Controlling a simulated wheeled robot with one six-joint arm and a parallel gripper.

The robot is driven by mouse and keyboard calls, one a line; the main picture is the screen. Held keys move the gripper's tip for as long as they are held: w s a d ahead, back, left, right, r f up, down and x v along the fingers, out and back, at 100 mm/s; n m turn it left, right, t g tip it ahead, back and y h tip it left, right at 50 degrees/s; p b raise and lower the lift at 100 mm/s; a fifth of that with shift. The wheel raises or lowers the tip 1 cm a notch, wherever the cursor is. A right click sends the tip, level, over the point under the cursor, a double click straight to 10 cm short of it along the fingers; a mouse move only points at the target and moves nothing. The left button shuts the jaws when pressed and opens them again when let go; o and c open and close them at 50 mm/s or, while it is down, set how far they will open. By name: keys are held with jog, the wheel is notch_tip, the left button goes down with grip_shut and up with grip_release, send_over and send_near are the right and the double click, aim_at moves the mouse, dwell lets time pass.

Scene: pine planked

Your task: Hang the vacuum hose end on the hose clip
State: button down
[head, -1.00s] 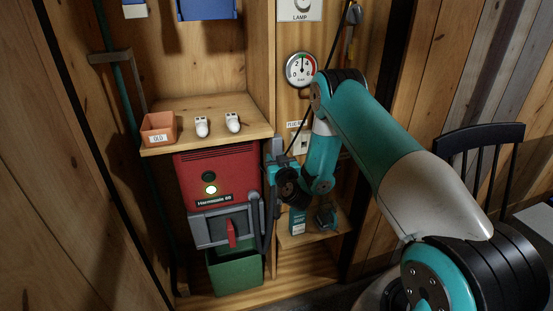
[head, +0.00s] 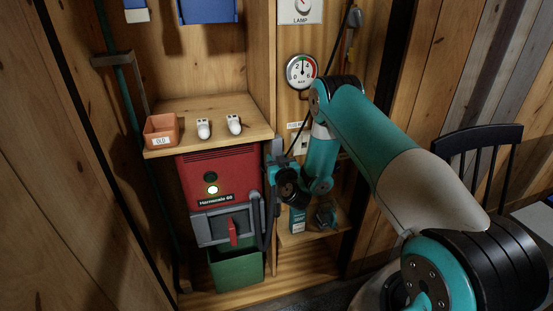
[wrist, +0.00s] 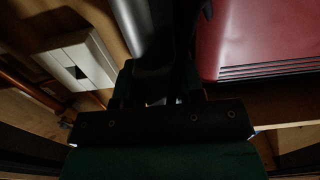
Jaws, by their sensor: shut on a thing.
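My gripper (head: 271,173) is beside the right edge of the red machine and is shut. In the wrist view my gripper (wrist: 155,88) has a dark grey tube, which looks like the vacuum hose end (wrist: 148,45), between its fingers. In the head view a grey upright piece (head: 277,148) shows just above the gripper; it seems to be the same hose end. A dark hose hangs below, along the machine's right side. I cannot make out the hose clip for sure in either view.
The red machine (head: 223,172) stands under a wooden shelf (head: 180,145) with an orange box (head: 161,130) and two white objects. A green bin (head: 236,270) is below. A low shelf at right holds a teal box (head: 297,220). A gauge (head: 301,71) hangs above.

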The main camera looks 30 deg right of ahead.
jog(key=shift+w+p, duration=0.15)
jog(key=shift+p, duration=0.7)
jog(key=c, duration=0.6)
grip_release()
jog(key=shift+c, duration=0.2)
jog(key=shift+f+b, duration=0.2)
jog(key=shift+b, duration=0.2)
jog(key=shift+s+f+b, duration=0.2)
jog(key=shift+s+b, duration=0.1)
jog(key=shift+b, duration=0.95)
jog(key=b+v, duration=0.8)
jog(key=v, duration=0.9)
jog(key=shift+r, duration=0.5)
jog(key=shift+w, duration=0.1)
